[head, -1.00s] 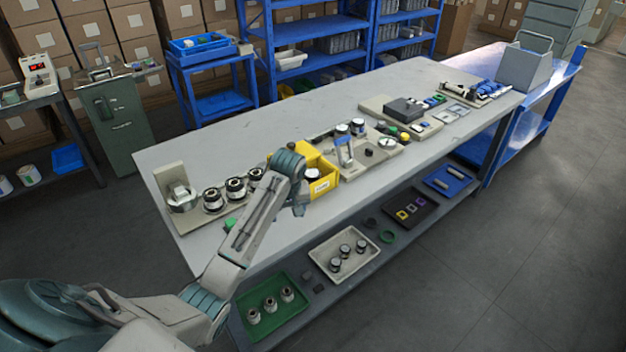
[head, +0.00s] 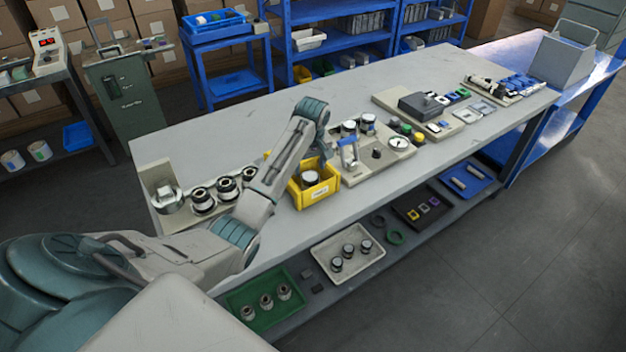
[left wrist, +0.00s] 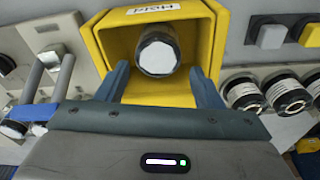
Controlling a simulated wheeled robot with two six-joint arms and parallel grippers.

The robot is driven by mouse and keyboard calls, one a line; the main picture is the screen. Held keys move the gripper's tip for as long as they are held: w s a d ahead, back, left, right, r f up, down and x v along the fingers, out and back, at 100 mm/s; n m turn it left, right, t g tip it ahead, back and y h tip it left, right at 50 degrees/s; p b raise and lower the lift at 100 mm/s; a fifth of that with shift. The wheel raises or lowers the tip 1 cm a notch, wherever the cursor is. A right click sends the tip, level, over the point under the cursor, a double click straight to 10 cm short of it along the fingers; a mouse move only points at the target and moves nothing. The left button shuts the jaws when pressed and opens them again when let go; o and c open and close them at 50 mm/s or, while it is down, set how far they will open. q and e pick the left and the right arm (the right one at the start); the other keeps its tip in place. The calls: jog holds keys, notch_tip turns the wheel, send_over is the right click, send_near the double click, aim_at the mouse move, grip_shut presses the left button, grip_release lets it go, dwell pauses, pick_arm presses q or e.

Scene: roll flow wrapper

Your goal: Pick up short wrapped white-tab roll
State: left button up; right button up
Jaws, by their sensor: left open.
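A short roll with a whitish top and a dark side (head: 310,178) stands in the yellow bin (head: 318,195) on the workbench. In the left wrist view the roll (left wrist: 158,52) sits inside the yellow bin (left wrist: 101,45), near its labelled wall. No white tab can be told apart on it. My left gripper (head: 325,155) hangs just above the bin. In the left wrist view the left gripper (left wrist: 160,82) is open, with its two blue fingers apart on either side of the roll and nothing between them. My right gripper is not in view.
A row of rolls on a base (head: 203,200) stands left of the bin. A fixture with a gauge (head: 376,154) and rolls stands close on its right. The lower shelf holds a green tray (head: 265,318) and a white tray (head: 348,265). The bench's back strip is clear.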

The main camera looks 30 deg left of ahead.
aim_at(310, 181)
pick_arm(q)
jog(key=shift+s+a+f, duration=0.1)
jog(key=shift+f, duration=1.15)
jog(key=f, duration=0.1)
jog(key=f+p, duration=0.1)
jog(key=f, duration=0.1)
jog(key=f+p, duration=0.1)
jog(key=shift+w+f, duration=0.2)
jog(key=shift+w, duration=0.15)
jog(key=shift+f, duration=0.35)
jog(key=shift+c, duration=0.4)
jog(key=c, duration=0.7)
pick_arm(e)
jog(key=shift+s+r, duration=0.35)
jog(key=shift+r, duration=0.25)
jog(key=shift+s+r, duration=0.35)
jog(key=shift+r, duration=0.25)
